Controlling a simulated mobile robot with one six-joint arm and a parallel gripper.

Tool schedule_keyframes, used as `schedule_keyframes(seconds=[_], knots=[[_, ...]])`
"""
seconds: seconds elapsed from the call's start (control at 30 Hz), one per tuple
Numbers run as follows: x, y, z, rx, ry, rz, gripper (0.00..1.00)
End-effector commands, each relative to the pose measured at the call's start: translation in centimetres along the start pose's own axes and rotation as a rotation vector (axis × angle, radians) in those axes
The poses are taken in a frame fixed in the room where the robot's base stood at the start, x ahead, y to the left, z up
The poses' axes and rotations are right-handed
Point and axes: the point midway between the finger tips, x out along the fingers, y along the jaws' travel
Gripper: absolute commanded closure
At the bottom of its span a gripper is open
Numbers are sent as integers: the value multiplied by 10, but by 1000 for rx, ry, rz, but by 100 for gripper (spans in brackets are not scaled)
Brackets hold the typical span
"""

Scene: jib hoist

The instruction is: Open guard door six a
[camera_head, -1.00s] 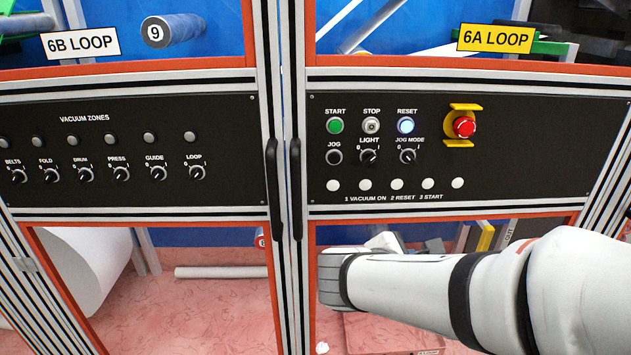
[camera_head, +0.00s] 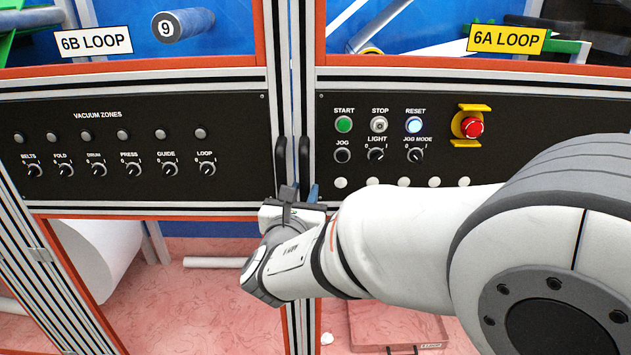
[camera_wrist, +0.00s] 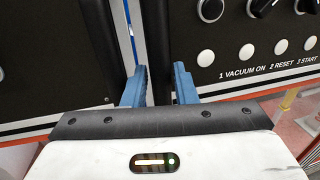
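Guard door 6A is the right-hand door, with a yellow "6A LOOP" label (camera_head: 506,39) on its window. It stands shut against the 6B door. Its black vertical handle (camera_head: 304,160) is on its left edge, close beside the 6B door's handle (camera_head: 280,158). My gripper (camera_head: 300,194) is at the lower ends of the two handles.
The 6A door's black control panel has a green start button (camera_head: 344,124), a lit reset button (camera_head: 414,125) and a red emergency stop (camera_head: 472,127). The 6B panel (camera_head: 225,118) has several knobs. My arm covers the panel's lower right. A flat case (camera_head: 400,328) lies on the floor.

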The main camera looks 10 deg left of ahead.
Motion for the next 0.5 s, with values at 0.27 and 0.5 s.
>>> schedule_keyframes(seconds=[0.27,0.5], knots=[[10,-1,0,0,0,-1,75],[10,-1,0,0,0,-2,84]])
